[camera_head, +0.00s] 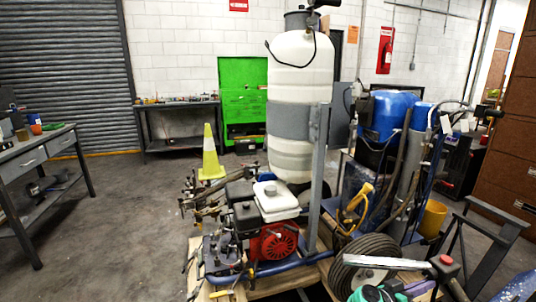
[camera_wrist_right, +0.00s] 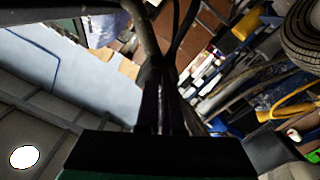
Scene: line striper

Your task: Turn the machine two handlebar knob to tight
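A small knob with a red top (camera_head: 445,260) sits at the end of a pale bar (camera_head: 390,262) at the lower right of the head view, above a black tyre (camera_head: 350,272). I cannot tell for sure that it is the handlebar knob, nor how tight it is. A black angled frame (camera_head: 496,212) stands right of it. In the right wrist view my right gripper (camera_wrist_right: 165,85) shows as dark fingers close together, with dark tubes running up beyond the tips. Whether anything is between them is too dark to tell. My left gripper is not in view.
A machine with a tall white tank (camera_head: 303,75) and red engine (camera_head: 274,242) stands in the centre. A machine with a blue tank (camera_head: 392,112) and hoses stands at its right. A workbench (camera_head: 35,147) is at the left.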

